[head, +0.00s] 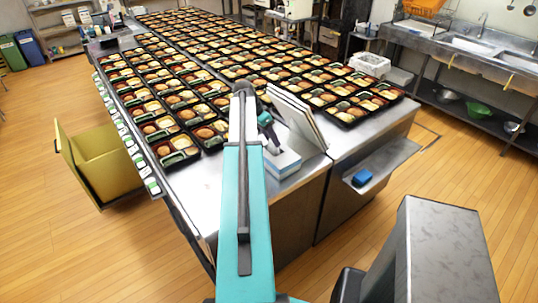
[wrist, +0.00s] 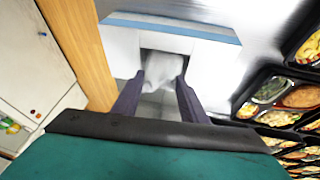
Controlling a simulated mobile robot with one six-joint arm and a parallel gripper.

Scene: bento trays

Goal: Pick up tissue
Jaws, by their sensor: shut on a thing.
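The white tissue (wrist: 162,68) stands up out of the opening of a white tissue box with a blue edge (wrist: 112,40) in the wrist view. My gripper (wrist: 161,86) has its two dark fingers on either side of the tissue and is shut on it. The tissue's lower part is blurred between the fingers. In the head view the tissue box (head: 285,168) sits at the near end of the metal table, and my gripper (head: 273,143) points down over it, partly hidden by my arm.
Many black bento trays (head: 180,157) fill the table behind and left of the box. A leaning pale panel (head: 297,117) stands close to the right of my gripper. A blue item (head: 362,178) lies on a lower shelf. A yellow bin (head: 105,165) stands left.

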